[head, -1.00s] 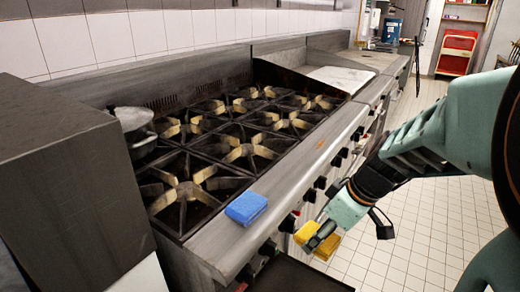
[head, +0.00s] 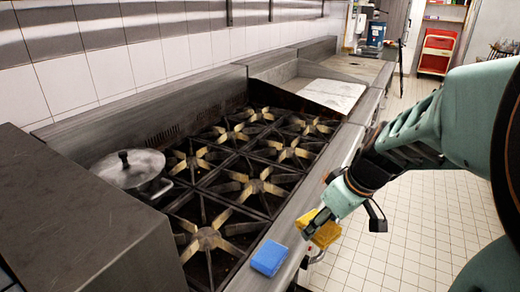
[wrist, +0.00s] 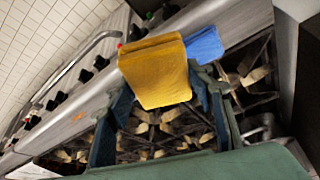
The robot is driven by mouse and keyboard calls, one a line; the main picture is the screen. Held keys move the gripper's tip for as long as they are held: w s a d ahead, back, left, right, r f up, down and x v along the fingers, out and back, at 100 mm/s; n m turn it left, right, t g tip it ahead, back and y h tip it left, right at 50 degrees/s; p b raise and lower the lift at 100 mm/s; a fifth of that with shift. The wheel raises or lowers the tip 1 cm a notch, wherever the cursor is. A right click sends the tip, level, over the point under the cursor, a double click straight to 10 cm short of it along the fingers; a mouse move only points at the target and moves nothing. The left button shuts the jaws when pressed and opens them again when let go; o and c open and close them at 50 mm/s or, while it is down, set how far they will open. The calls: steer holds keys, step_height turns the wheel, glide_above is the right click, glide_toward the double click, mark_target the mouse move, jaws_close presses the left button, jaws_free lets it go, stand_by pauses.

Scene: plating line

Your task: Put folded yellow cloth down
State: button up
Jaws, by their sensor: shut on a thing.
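My gripper (head: 314,226) is shut on the folded yellow cloth (head: 326,234). In the head view the cloth is held at the stove's front edge, right of and beyond a folded blue cloth (head: 269,258). The blue cloth lies on the stove's steel front ledge (head: 299,212). In the wrist view the yellow cloth (wrist: 155,72) is between my fingers, and the blue cloth (wrist: 205,45) shows partly behind it. The gap between the yellow cloth and the ledge cannot be judged.
The stove's burner grates (head: 206,238) fill the area behind the ledge. A lidded pot (head: 128,170) sits at the left, beside a dark steel box (head: 75,225). A flat griddle (head: 330,93) lies farther back. Tiled floor (head: 420,225) is open at right.

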steer(key=w+a+f, duration=0.2)
steer(key=w+f, duration=0.1)
steer(key=w, duration=0.5)
glide_toward(289, 227)
steer(key=shift+w+a+f+b, duration=0.45)
steer(key=shift+a+f, duration=0.1)
steer(key=shift+f, duration=0.2)
steer(key=shift+w+f, duration=0.2)
steer(key=shift+f, duration=0.15)
steer(key=shift+s+d+b+x, duration=0.15)
steer(key=shift+b+x, duration=0.35)
steer(key=shift+x, duration=0.3)
steer(key=shift+s+d+b+x, duration=0.1)
steer(key=shift+b+x, duration=0.35)
steer(key=shift+x, duration=0.4)
steer(key=shift+f, duration=0.2)
steer(key=shift+f+b, duration=0.15)
steer(key=shift+b, duration=0.15)
steer(key=o, duration=1)
